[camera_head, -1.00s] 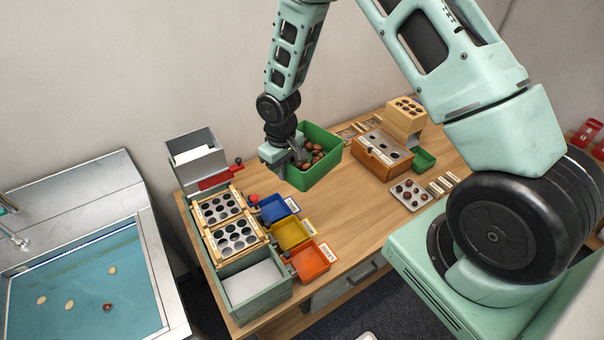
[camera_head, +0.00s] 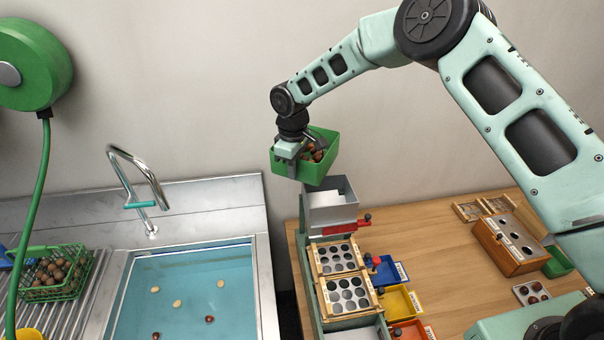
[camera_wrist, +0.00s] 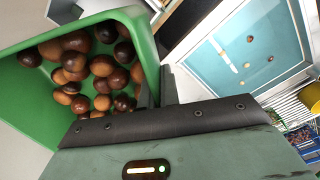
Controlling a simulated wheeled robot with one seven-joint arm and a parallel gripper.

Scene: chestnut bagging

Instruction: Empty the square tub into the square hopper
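The green square tub (camera_head: 316,173) is held up in the air with several brown chestnuts in it. My gripper (camera_head: 290,152) is shut on the tub's wall at its left side. In the wrist view the tub (camera_wrist: 35,105) is close, with the chestnuts gathered toward its gripped side. The grey metal square hopper (camera_head: 331,214) stands at the back end of the sorting stand. The tub appears above the hopper and a little to its left in the head view, slightly tilted. The hopper's inside is only partly visible.
Below the hopper are a red lever (camera_head: 347,227), plates with holes (camera_head: 338,258), and blue (camera_head: 384,271), yellow (camera_head: 397,302) and orange bins. A sink (camera_head: 188,290) with a tap is at left, beside a green basket of chestnuts (camera_head: 55,272). A wooden box (camera_head: 510,246) stands at right.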

